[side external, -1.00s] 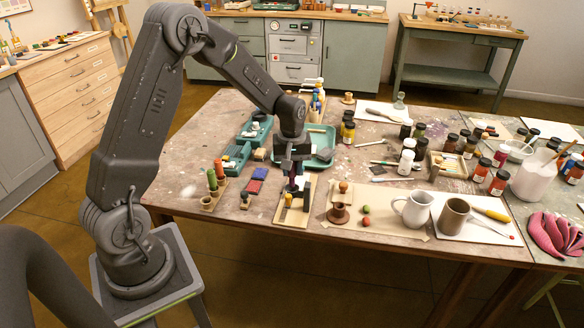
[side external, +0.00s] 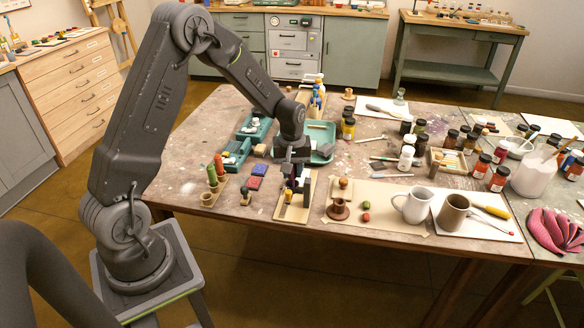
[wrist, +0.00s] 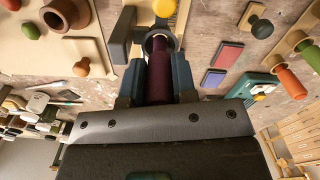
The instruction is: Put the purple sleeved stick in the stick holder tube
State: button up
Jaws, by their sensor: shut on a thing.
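My gripper (wrist: 158,82) is shut on the purple sleeved stick (wrist: 160,75), whose dark purple sleeve shows between the two jaws in the wrist view. Beyond the jaws, a grey ring-like rim (wrist: 147,42) lies around or just in front of the stick; I cannot tell which, or whether it is the holder tube. A dark upright post (wrist: 121,35) stands beside it. In the side view my gripper (side external: 291,176) is low over a pale wooden board (side external: 291,214) with a dark upright (side external: 306,190). The stick's far end is hard to make out.
Red and blue blocks (side external: 257,170) lie between. A small brown pot (side external: 338,210), a white mug (side external: 413,206) and a brown mug (side external: 453,210) stand to the right.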

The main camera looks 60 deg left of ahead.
jog(key=shift+f, duration=0.4)
jog(key=shift+f, duration=0.35)
dwell(0.6)
jog(key=o, duration=1)
jog(key=shift+o, duration=0.2)
jog(key=shift+w, duration=0.1)
